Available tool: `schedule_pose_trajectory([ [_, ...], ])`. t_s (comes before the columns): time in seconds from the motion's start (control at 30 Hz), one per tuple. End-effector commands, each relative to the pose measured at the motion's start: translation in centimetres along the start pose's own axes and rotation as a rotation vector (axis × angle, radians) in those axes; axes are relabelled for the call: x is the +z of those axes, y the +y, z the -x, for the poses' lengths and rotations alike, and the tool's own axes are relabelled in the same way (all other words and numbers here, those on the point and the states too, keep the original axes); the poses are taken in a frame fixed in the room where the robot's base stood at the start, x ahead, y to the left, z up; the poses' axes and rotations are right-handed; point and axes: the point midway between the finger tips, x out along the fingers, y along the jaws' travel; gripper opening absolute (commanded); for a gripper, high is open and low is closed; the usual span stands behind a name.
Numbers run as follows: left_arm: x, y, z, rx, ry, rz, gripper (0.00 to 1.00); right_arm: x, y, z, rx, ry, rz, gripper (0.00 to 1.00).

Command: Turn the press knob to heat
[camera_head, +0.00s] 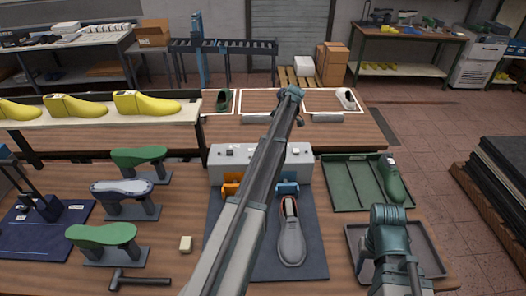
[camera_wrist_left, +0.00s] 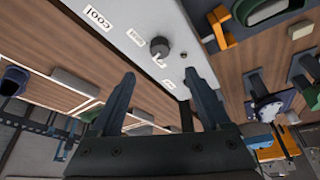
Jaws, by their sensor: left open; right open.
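The press is a pale grey box (camera_head: 217,158) at the middle of the table, partly hidden behind my left arm. In the left wrist view its panel (camera_wrist_left: 128,28) carries a dark round knob (camera_wrist_left: 159,48). One label reads "cool" (camera_wrist_left: 95,16); smaller labels near the knob are too blurred to read, and I cannot tell the knob's setting. My left gripper (camera_wrist_left: 162,88) is open and empty, its fingers below the knob in that picture and apart from it. My right gripper (camera_head: 388,218) is above the grey tray at the right, seen from above.
A dark mat with a grey shoe (camera_head: 291,238) lies before the press. Green and grey lasts on stands (camera_head: 138,160) are at the left. A green tray (camera_head: 345,185) with a green last is at the right; a grey tray (camera_head: 434,262) lies under my right gripper.

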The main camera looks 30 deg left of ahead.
Motion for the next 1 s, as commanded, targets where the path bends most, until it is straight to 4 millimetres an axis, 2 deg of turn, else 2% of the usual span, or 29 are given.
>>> schedule_pose_trajectory([
  [0.03,0.2,0.0,-1.2,0.000,0.000,0.001,0.80,-0.1,-0.1,-1.2,0.000,0.000,-0.001,0.50],
  [0.6,0.2,0.0,-9.9,0.000,0.000,0.000,0.80,-0.6,-0.8,-9.2,0.002,0.002,0.008,0.50],
  [0.8,0.1,0.0,-11.7,0.001,0.000,-0.001,0.80,-0.7,-1.0,-10.7,0.003,0.002,0.012,0.50],
  [1.0,0.0,0.0,-11.7,0.001,0.000,-0.001,0.80,-0.7,-1.0,-10.8,0.003,0.002,0.013,0.50],
])
